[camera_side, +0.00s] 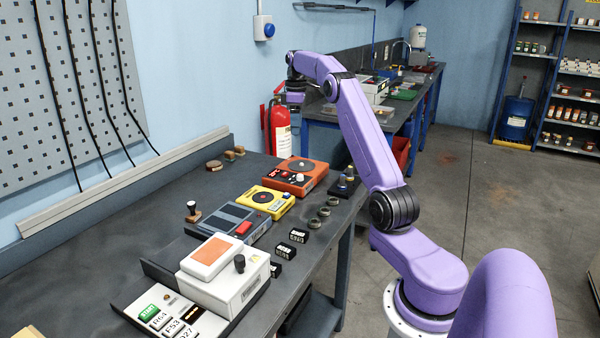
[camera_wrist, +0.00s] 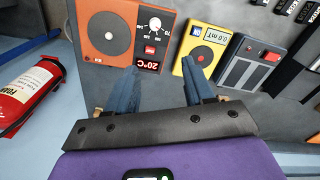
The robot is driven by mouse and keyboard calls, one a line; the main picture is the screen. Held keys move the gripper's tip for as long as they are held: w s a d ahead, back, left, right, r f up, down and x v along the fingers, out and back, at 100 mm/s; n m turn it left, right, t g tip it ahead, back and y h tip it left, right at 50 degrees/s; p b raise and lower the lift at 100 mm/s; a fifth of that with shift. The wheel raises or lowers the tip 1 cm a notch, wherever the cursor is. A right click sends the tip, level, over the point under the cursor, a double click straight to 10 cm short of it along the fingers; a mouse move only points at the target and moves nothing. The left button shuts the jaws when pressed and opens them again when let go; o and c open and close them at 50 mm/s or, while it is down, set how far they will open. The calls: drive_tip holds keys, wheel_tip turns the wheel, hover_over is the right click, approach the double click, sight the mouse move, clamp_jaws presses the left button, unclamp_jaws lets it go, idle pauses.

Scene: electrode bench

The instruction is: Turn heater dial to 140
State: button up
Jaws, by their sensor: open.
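The heater is an orange box (camera_side: 301,172) at the far part of the bench in the side view. In the wrist view the heater (camera_wrist: 88,57) has a round grey plate and a display (camera_wrist: 148,65) that reads 20°C. Its dial is a white knob (camera_wrist: 155,23) with small marks around it; it also shows in the side view (camera_side: 299,177). The knob's exact pointing is too small to read. My gripper (camera_wrist: 159,66) is open and empty, with its fingers apart below the dial in the wrist view. In the side view my gripper (camera_side: 295,98) is raised above the bench, clear of the heater.
A yellow device (camera_side: 266,202) stands beside the heater, then a grey device with a red button (camera_side: 233,222) and a white box with an orange top (camera_side: 226,271). Small rings (camera_side: 319,211) lie near the front edge. A fire extinguisher (camera_side: 279,130) stands behind the heater.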

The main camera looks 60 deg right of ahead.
sight(300, 175)
drive_tip(key=f, duration=1.1)
drive_tip(key=d+f, duration=0.1)
drive_tip(key=f, duration=0.5)
drive_tip(key=shift+s+d+f, duration=0.1)
drive_tip(key=shift+s+f, duration=0.15)
drive_tip(key=shift+s, duration=0.1)
clamp_jaws()
